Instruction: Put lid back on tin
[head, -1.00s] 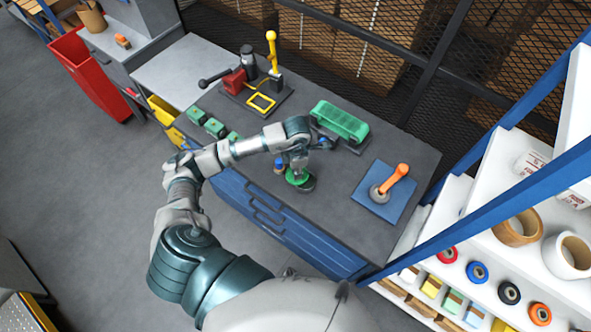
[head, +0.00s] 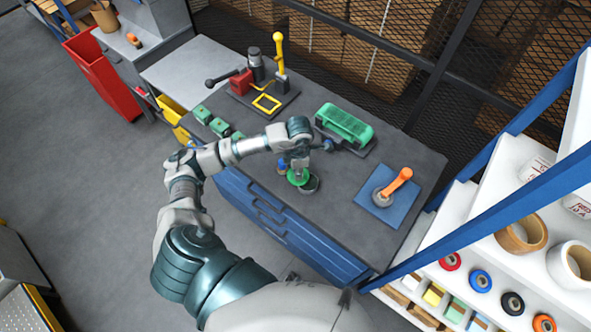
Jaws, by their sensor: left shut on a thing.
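My left gripper (head: 297,169) points down over the dark workbench (head: 345,215), shut on a small green round lid (head: 298,180). A dark grey round tin (head: 310,187) shows just to the right of and below the lid, partly hidden by it. The lid overlaps the tin but looks offset to its left; I cannot tell whether they touch. A small blue thing (head: 281,167) sits close to the left of the gripper. My right gripper is not in view.
A green block-shaped fixture (head: 345,122) stands behind the gripper. A blue plate with an orange-handled tool (head: 398,180) lies to the right. Red and yellow clamps (head: 262,85) stand at the back left. Small green blocks (head: 219,126) line the left edge. White shelves (head: 490,235) flank the right.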

